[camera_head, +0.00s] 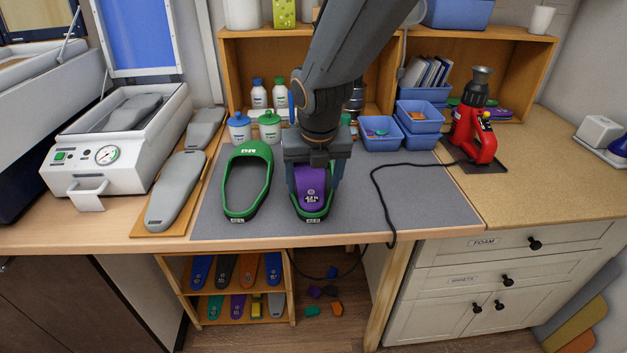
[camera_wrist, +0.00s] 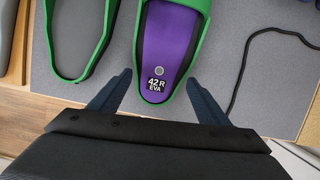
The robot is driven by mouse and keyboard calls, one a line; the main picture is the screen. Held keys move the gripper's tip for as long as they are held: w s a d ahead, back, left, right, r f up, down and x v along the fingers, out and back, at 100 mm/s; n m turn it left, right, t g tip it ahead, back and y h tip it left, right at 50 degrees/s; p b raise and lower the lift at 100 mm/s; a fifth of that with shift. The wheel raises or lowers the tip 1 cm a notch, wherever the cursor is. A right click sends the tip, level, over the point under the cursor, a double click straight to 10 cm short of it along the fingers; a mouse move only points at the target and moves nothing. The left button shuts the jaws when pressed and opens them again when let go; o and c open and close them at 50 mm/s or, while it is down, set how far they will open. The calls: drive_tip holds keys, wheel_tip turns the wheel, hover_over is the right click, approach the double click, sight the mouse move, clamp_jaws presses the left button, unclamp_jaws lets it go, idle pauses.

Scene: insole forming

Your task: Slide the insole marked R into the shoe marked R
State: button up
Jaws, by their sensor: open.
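The purple insole (camera_head: 312,181) lies inside the right-hand green shoe (camera_head: 327,211). In the wrist view the insole (camera_wrist: 172,45) carries a label reading 42 R EVA and sits within the green rim of that shoe (camera_wrist: 197,48). My gripper (camera_head: 312,199) is over this shoe, and its jaws are open. In the wrist view the fingers of my gripper (camera_wrist: 158,86) stand apart on either side of the shoe's near end, with nothing between them gripped. The far end of the insole is hidden by my arm. The other green shoe (camera_head: 229,205) stands to the left, empty.
Grey foot forms (camera_head: 175,190) lie on a wooden board at the left, beside a white press (camera_head: 122,140). A black cable (camera_head: 376,190) runs over the grey mat (camera_head: 430,205) to a red tool (camera_head: 473,130). Bottles and blue bins stand behind. The mat's right front is mostly clear.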

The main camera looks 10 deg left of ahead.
drive_tip(key=b+v, duration=0.1)
drive_tip(key=v, duration=0.6)
drive_tip(key=shift+r, duration=0.4)
drive_tip(key=shift+s+d, duration=0.1)
drive_tip(key=s+d+f+n, duration=0.3)
drive_tip(key=s+d+n, duration=0.1)
drive_tip(key=d+n, duration=0.5)
drive_tip(key=s+d+f+n+g, duration=0.1)
drive_tip(key=s+d+f+n, duration=0.2)
drive_tip(key=d+n, duration=0.7)
drive_tip(key=s+d+f+n+g+h, duration=0.1)
drive_tip(key=s+d+f+n, duration=0.3)
drive_tip(key=d+n, duration=0.5)
drive_tip(key=f+n, duration=0.1)
drive_tip(key=n, duration=0.3)
drive_tip(key=shift+s+d+n, duration=0.2)
drive_tip(key=shift+s+n, duration=0.1)
